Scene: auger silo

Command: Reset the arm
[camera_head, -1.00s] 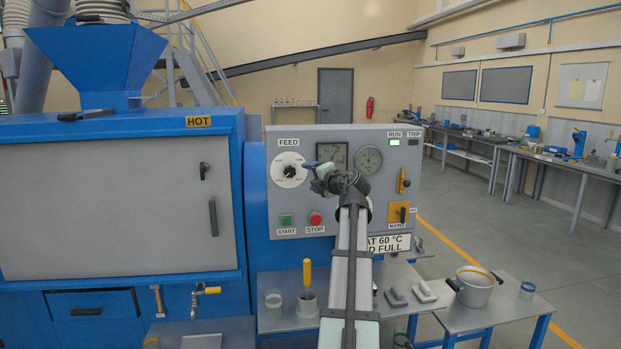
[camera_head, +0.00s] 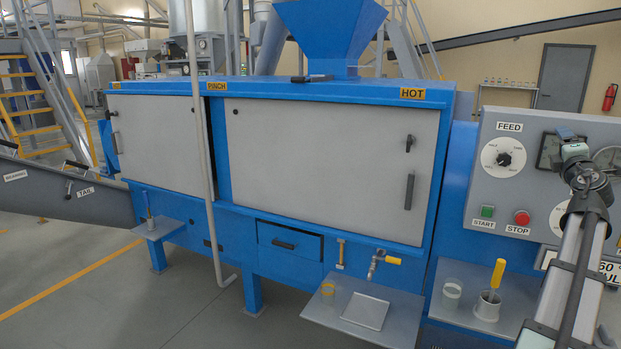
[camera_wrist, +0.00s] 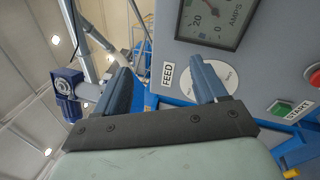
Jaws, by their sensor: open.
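My gripper (camera_head: 568,138) is at the right of the head view, raised in front of the grey control panel (camera_head: 489,235), to the right of the FEED dial (camera_head: 504,159). In the wrist view its two blue fingers stand apart with nothing held between them (camera_wrist: 160,78). The right finger covers part of the white FEED dial (camera_wrist: 231,76) behind it. The black knob is hidden there but shows in the head view. I cannot tell the exact gap between fingers and panel.
The green START button (camera_head: 488,211) and red STOP button (camera_head: 522,218) are below the dial. A steel shelf (camera_head: 385,322) with a tap above it juts out under the blue machine. A beaker (camera_head: 452,293) and a pot with a yellow-handled tool (camera_head: 487,306) stand below the panel.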

